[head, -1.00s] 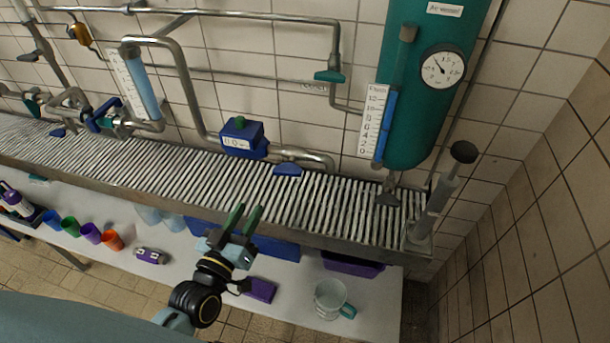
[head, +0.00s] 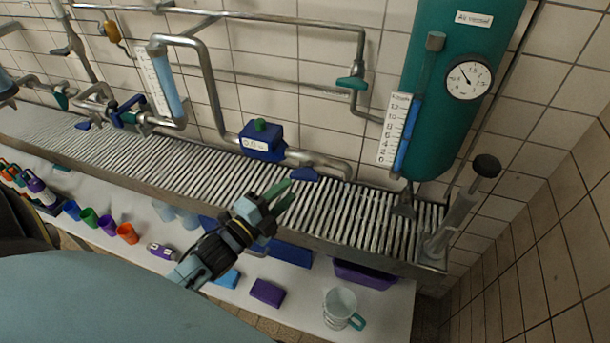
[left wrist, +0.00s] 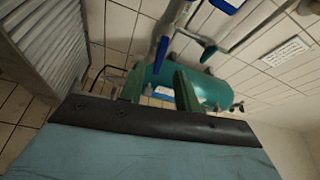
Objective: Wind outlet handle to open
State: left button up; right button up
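A blue winged handle (head: 304,174) sits on the pipe to the right of the blue meter box (head: 262,142), just above the grating. A teal handle (head: 351,83) sits on the higher pipe, and a grey handle (head: 403,205) is below the teal vessel (head: 455,90). No readable label shows which is the outlet handle. My left gripper (head: 279,196) is open and empty, its green fingers just below and left of the blue handle, apart from it in the head view. In the left wrist view, the blue handle (left wrist: 160,52) appears beyond the spread fingers (left wrist: 160,92). My right gripper is not in view.
The ribbed grating shelf (head: 350,215) runs along the tiled wall, its metal front edge above a white table (head: 200,265). The table holds cups, purple blocks and a clear mug (head: 341,308). A tall grey pump (head: 455,215) stands at the shelf's right end.

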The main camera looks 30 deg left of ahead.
aim_at(301, 179)
pick_arm(q)
jog(key=w, duration=0.4)
jog(key=w+d, duration=0.1)
jog(key=w, duration=0.2)
jog(key=shift+r, duration=0.25)
jog(key=shift+c, duration=0.4)
grip_shut()
